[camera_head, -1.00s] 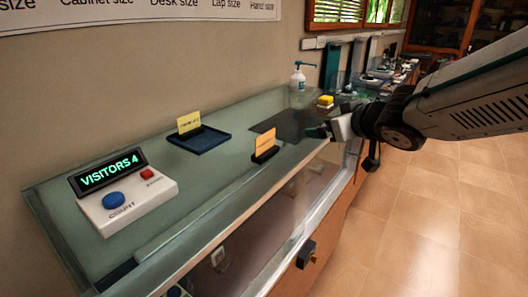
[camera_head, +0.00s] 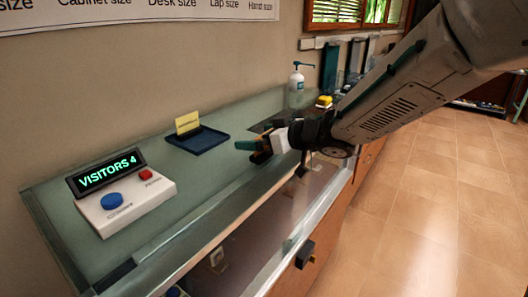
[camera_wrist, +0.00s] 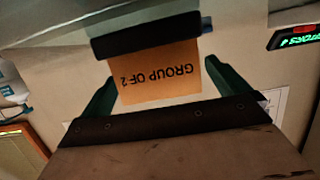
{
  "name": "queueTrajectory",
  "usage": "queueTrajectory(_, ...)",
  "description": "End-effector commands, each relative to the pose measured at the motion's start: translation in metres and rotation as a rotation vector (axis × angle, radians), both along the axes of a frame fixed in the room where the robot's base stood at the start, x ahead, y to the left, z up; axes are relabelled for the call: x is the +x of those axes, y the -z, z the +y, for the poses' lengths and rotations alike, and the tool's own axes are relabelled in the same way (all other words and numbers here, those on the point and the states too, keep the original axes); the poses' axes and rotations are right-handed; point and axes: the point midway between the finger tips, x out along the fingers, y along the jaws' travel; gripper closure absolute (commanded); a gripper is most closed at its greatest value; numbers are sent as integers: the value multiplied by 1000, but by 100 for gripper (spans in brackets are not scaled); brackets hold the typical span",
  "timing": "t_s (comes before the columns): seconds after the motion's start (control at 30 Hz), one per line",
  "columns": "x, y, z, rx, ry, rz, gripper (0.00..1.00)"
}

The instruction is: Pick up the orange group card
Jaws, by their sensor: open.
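The orange group card (camera_wrist: 160,75) shows in the wrist view, upside down, with the text "GROUP OF 2". It stands in a dark holder (camera_wrist: 146,37). My gripper (camera_wrist: 172,88) is open, with one green finger on each side of the card; whether either touches it cannot be told.
A yellow card (camera_head: 187,122) stands by a dark blue tray (camera_head: 198,140) behind my gripper. A visitor counter (camera_head: 125,200) with blue and red buttons sits at the left. A pump bottle (camera_head: 296,85) stands at the back of the glass counter (camera_head: 190,215).

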Motion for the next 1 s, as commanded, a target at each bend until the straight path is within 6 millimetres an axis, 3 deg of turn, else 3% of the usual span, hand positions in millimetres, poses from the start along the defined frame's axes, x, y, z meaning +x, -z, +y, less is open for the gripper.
queueTrajectory(0.3,3,2,4,0,1,0,3)
queueTrajectory(0.47,3,2,4,0,1,0,47)
queueTrajectory(0.8,3,0,4,0,1,0,48)
queueTrajectory(1.0,3,-15,4,1,0,-4,48)
